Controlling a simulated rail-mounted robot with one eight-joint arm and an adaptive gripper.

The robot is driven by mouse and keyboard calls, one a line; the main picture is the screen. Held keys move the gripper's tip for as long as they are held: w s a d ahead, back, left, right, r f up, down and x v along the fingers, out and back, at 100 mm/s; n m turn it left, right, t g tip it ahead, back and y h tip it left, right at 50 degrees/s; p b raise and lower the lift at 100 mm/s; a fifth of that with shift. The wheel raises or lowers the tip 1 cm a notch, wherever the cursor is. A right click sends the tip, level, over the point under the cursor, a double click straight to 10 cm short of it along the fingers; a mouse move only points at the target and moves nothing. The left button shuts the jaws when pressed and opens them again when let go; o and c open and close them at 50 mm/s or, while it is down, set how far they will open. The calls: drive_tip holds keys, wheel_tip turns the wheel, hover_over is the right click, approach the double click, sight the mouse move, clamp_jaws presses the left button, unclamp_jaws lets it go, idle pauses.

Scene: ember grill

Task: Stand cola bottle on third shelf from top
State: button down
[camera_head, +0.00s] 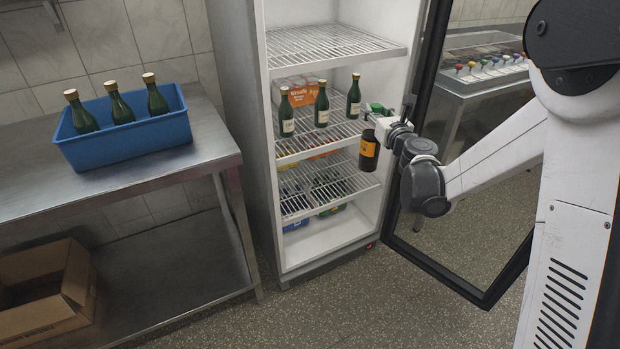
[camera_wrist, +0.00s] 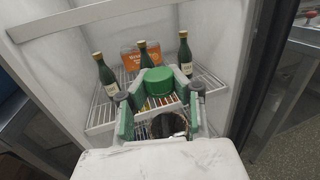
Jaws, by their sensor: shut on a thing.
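The cola bottle (camera_head: 368,152) is dark brown with an orange label and a green cap. My gripper (camera_head: 384,122) is shut on it near the top and holds it upright at the right front of the open fridge. In the wrist view the green cap (camera_wrist: 157,80) shows between my gripper's fingers (camera_wrist: 159,112), with the dark body partly hidden below. The third shelf from top (camera_head: 345,187) is a wire rack lower in the fridge, bare at its front. In the head view the bottle's lower end appears in front of this shelf's right side; the exact gap is unclear.
Several green bottles (camera_head: 286,112) and an orange-and-white carton (camera_head: 305,90) stand on the second shelf (camera_head: 300,146). The top shelf (camera_head: 330,45) is empty. The open glass door (camera_head: 470,230) is close to my arm. A blue crate (camera_head: 130,140) of bottles sits on the left table.

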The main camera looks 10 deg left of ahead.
drive_tip(key=w+a+f+n+g+y+b, duration=0.1)
drive_tip(key=w+a+f+y+b, duration=0.15)
drive_tip(key=f, duration=0.65)
drive_tip(key=w+a+f+n+y+b, duration=0.1)
drive_tip(key=w+a+f+b, duration=0.25)
drive_tip(key=f, duration=0.65)
drive_tip(key=w+a+f+n+g+y+b, duration=0.1)
drive_tip(key=w+a+f+b, duration=0.2)
drive_tip(key=f, duration=0.6)
drive_tip(key=w+a+f+b, duration=0.3)
drive_tip(key=w+a+b, duration=0.3)
drive_tip(key=w+a, duration=0.4)
drive_tip(key=w, duration=0.3)
drive_tip(key=shift+w+a+f+b, duration=0.15)
drive_tip(key=shift+f+b, duration=0.25)
drive_tip(key=shift+f, duration=0.1)
drive_tip(key=c, duration=2.1)
unclamp_jaws()
drive_tip(key=shift+f, duration=0.1)
drive_tip(key=o, duration=0.5)
drive_tip(key=shift+c, duration=0.2)
